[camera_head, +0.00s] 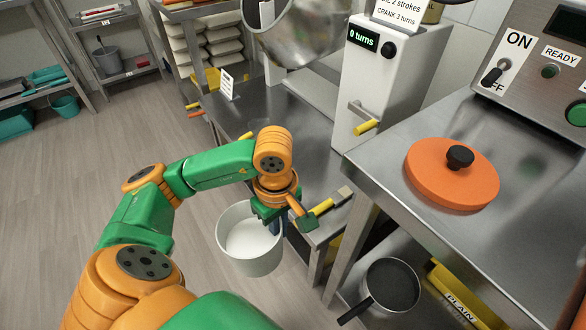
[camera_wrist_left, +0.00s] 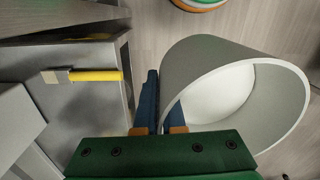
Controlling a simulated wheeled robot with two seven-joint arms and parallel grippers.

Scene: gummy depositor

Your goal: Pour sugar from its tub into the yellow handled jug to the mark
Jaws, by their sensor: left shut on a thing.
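A pale grey tub (camera_head: 234,258) with white sugar (camera_head: 250,239) inside hangs over the floor in front of the steel bench. It also fills the right of the left wrist view (camera_wrist_left: 205,75), its mouth towards the lower right. My left gripper (camera_head: 275,227) is shut on the tub's side; its blue fingers (camera_wrist_left: 161,103) show in the left wrist view, with the exact grip partly hidden. A yellow bar handle (camera_head: 322,207) with a grey end is beside the gripper at the bench's edge, apart from the tub. I cannot make out a whole yellow-handled jug. My right gripper is not in view.
A white machine (camera_head: 380,75) with a yellow-gripped crank (camera_head: 367,127) stands on the bench. An orange lid (camera_head: 450,178) lies on the right-hand steel table. A dark pan (camera_head: 390,285) is on the shelf below. The floor (camera_head: 90,190) at left is clear.

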